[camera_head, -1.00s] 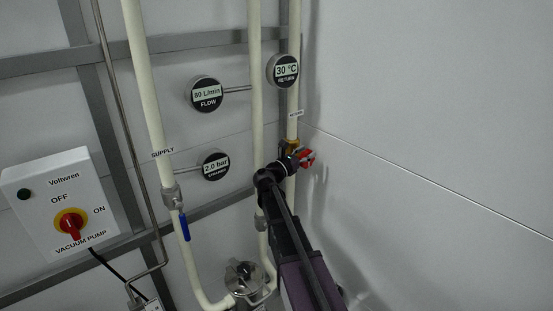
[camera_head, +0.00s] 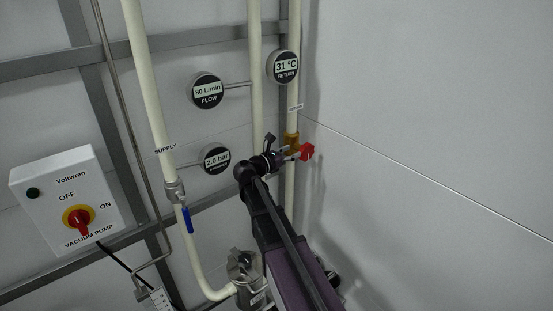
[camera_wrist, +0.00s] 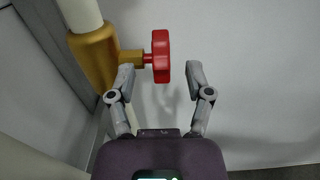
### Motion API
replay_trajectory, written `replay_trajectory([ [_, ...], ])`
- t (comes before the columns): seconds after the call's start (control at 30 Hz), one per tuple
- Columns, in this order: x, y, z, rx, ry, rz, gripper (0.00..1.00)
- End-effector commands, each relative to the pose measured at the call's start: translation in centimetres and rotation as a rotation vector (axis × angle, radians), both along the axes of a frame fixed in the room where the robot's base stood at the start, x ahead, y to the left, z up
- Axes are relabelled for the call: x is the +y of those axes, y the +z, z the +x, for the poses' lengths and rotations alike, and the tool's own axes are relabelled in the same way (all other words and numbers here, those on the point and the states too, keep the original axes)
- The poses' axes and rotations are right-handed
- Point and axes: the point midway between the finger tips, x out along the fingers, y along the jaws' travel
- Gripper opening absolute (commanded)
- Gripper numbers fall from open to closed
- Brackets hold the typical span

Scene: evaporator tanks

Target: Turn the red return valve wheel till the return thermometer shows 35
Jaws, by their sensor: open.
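The red return valve wheel (camera_head: 306,152) sits on a brass valve body (camera_head: 291,142) on the right-hand cream pipe. In the wrist view the wheel (camera_wrist: 161,56) is seen edge-on, its stem running left into the brass body (camera_wrist: 98,55). My gripper (camera_wrist: 156,83) is open, with one finger on each side of the wheel's lower end and visible gaps to it. In the head view my gripper (camera_head: 292,154) is just left of the wheel. The round return thermometer (camera_head: 284,67) above the valve reads 31 °C.
Flow gauge (camera_head: 207,91) reads 80 L/min and the pressure gauge (camera_head: 216,158) 2.0 bar. A blue-handled supply valve (camera_head: 187,219) and vacuum pump switch box (camera_head: 69,200) are at left. Cream pipes stand close left of my gripper; a bare wall (camera_head: 430,120) is at right.

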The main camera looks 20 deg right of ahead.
Motion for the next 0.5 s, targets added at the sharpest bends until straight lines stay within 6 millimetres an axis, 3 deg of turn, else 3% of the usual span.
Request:
replay_trajectory([
  [0.23, 3.3, 0.0, -1.3, 0.000, 0.001, 0.000, 0.66],
  [0.5, 5.5, 0.0, -2.0, 0.000, 0.000, 0.000, 0.66],
])
